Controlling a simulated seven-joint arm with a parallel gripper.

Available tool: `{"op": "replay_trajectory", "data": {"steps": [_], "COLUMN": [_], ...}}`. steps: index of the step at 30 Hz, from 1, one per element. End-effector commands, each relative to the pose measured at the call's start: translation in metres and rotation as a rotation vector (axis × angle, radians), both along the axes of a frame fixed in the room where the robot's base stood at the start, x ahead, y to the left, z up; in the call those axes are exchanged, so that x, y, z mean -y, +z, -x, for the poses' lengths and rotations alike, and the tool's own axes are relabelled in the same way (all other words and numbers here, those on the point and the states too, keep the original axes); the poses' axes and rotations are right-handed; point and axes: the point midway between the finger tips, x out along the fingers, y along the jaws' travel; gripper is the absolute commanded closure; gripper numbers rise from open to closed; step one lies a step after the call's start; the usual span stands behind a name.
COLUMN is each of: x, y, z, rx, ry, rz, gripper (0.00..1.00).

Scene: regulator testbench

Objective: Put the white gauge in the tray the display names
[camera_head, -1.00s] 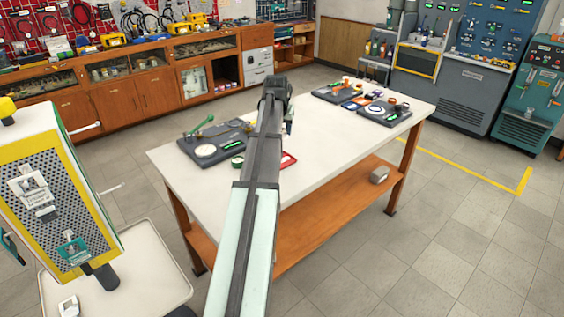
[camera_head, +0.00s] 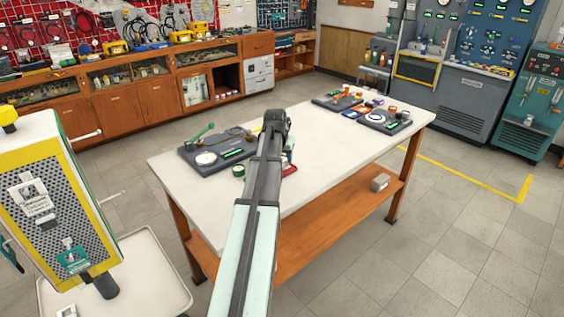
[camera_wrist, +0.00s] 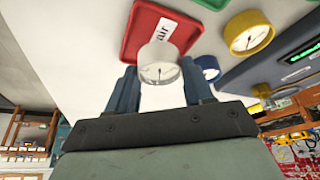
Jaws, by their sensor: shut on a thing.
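The white gauge (camera_wrist: 160,56) is a short white cylinder with a dial and needle. In the wrist view my gripper (camera_wrist: 160,74) is shut on it, one dark finger on each side. Behind it lies a red tray (camera_wrist: 134,32) with a white label, partly covered by the gauge; only "air" is readable. I cannot tell how high the gauge is above the table. In the head view the red tray (camera_head: 290,169) shows beside my arm, which hides my gripper and the gauge. A display with green text (camera_wrist: 302,52) is at the right; its words are unreadable.
A yellow gauge (camera_wrist: 248,34), a blue gauge (camera_wrist: 209,69) and a green ring-like thing (camera_wrist: 212,3) are right of the tray. The dark testbench board (camera_head: 208,165) is left of my arm on the white table (camera_head: 340,163). Further boards stand at the far right end.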

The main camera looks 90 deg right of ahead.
Motion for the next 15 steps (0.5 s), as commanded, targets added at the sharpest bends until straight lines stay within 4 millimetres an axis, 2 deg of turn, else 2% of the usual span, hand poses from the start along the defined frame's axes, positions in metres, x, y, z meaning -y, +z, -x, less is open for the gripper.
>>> {"op": "replay_trajectory", "data": {"steps": [5, 15], "x": [-0.001, 0.000], "y": [-0.020, -0.023], "z": [0.000, 0.000], "rx": [0.000, 0.000], "ry": [0.000, 0.000], "rz": [-0.001, 0.000], "gripper": [0.81, 0.81]}}
